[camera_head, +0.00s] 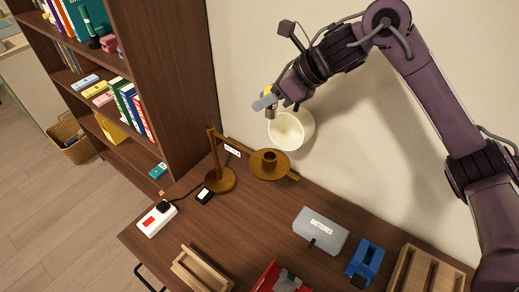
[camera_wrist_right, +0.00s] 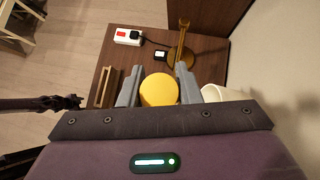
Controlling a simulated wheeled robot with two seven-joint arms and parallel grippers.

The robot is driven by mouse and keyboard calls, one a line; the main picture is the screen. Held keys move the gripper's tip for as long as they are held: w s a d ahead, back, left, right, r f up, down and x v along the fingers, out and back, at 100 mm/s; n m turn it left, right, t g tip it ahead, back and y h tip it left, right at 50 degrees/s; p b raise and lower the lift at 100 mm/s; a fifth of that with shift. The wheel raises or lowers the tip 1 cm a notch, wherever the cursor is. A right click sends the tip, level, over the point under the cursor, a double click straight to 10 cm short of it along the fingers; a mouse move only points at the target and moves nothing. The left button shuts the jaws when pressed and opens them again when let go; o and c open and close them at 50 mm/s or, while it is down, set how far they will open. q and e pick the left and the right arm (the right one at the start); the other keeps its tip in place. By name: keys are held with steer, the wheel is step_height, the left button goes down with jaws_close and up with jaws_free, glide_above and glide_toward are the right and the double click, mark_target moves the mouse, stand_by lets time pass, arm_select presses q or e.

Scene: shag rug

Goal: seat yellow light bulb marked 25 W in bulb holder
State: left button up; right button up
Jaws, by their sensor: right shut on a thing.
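My right gripper (camera_head: 265,103) is high in front of the wall, shut on the yellow light bulb (camera_wrist_right: 158,90). In the right wrist view the bulb's round yellow top fills the space between the grey fingers. In the head view only a little yellow shows at the fingers, with a small metallic part below; no marking can be read. The brass bulb holder (camera_head: 269,156) is an upright cup on a round plate at the lamp arm, below and apart from the gripper. A dark arm end, apparently my left gripper (camera_wrist_right: 74,102), shows at the left of the wrist view; its jaws are unclear.
A cream shade (camera_head: 291,131) is just right of and below my right gripper. The lamp base (camera_head: 220,180) and a white power strip (camera_head: 157,219) stand left. A grey batteries box (camera_head: 320,231), a blue object (camera_head: 366,262) and wooden trays occupy the front. A bookshelf (camera_head: 170,85) rises left.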

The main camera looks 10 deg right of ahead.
step_height(320, 180, down, 12)
steer(key=p, duration=0.2)
steer(key=shift+p, duration=0.3)
step_height(320, 180, down, 3)
steer(key=shift+f+p, duration=0.1)
steer(key=shift+p, duration=0.45)
steer(key=shift+f, duration=0.55)
steer(key=shift+f, duration=0.15)
steer(key=o, duration=0.9)
steer(key=shift+o, duration=0.2)
